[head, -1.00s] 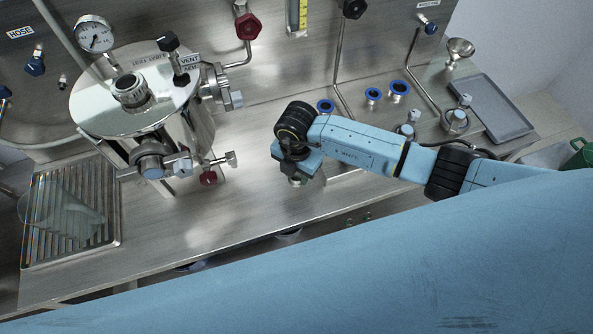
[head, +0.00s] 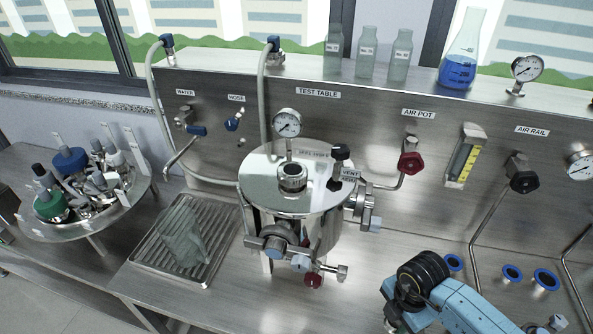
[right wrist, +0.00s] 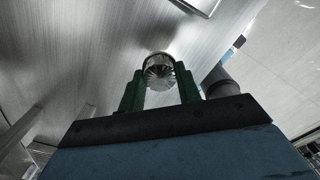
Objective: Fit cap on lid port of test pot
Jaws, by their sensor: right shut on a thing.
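The test pot (head: 315,235) is a shiny steel vessel standing on the bench in the middle of the head view. Its round lid (head: 265,195) carries a raised threaded lid port (head: 292,176), which is uncovered. My right gripper (right wrist: 160,85) has green fingers shut on a round silver cap (right wrist: 159,68) with a ribbed side, as the right wrist view shows. In the head view the right arm is at the lower right, to the right of and in front of the pot, and its fingertips are mostly hidden. My left gripper is not in view.
A pressure gauge (head: 287,123) and a black-knobbed vent valve (head: 341,153) rise from the lid beside the port. Side valves (head: 300,262) stick out of the pot's front. A ribbed drain tray (head: 150,262) with a cloth lies to the left. Blue-rimmed caps (head: 545,279) lie at right.

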